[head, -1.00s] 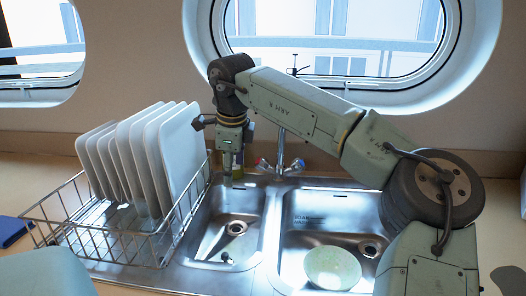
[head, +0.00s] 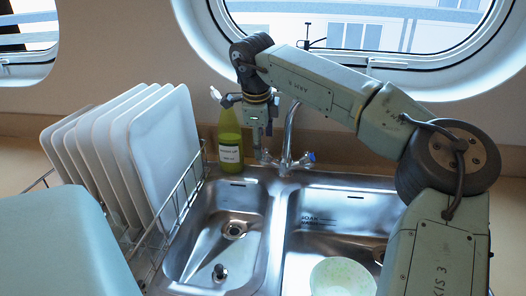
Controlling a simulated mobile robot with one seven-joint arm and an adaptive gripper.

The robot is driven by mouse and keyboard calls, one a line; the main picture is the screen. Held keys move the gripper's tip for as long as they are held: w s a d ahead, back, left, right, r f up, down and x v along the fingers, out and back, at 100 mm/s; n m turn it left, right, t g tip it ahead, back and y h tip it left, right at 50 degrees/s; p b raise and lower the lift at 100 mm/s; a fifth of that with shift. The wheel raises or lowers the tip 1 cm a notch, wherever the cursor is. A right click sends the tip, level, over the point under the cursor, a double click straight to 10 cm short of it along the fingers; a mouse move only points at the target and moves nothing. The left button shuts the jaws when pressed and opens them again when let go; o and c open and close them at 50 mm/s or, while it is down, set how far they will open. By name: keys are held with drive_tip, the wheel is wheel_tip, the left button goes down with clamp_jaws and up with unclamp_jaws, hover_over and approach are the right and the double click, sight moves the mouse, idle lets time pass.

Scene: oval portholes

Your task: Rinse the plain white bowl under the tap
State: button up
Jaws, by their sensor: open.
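A pale bowl (head: 342,278) sits in the right basin of the steel sink (head: 278,235), cut off by the bottom edge of the head view. It looks white with a faint green tint or speckle, so I cannot tell whether it is plain. The tap (head: 288,140) is a chrome spout with handles at its base, behind the divider between the basins. No water shows. My gripper (head: 262,156) is open and empty, pointing down just left of the spout, above the back of the sink. It is well away from the bowl.
A green soap bottle (head: 230,143) stands behind the left basin, close to my gripper. A wire rack (head: 180,205) with several white plates (head: 165,145) stands on the left. The left basin holds only a small dark plug-like item (head: 219,272).

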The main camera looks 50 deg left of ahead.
sight(265, 156)
drive_tip(key=p+x, duration=0.1)
drive_tip(key=x, duration=0.5)
drive_tip(key=shift+a+f, duration=0.1)
drive_tip(key=shift+f, duration=0.05)
drive_tip(key=c, duration=1.1)
drive_tip(key=shift+a+n+g+h, duration=0.1)
drive_tip(key=shift+n+g+h, duration=0.75)
drive_tip(key=shift+n, duration=0.35)
drive_tip(key=shift+c, duration=0.2)
drive_tip(key=shift+w+n+g+h, duration=0.1)
drive_tip(key=shift+n+g+h, duration=0.35)
drive_tip(key=shift+n, duration=0.25)
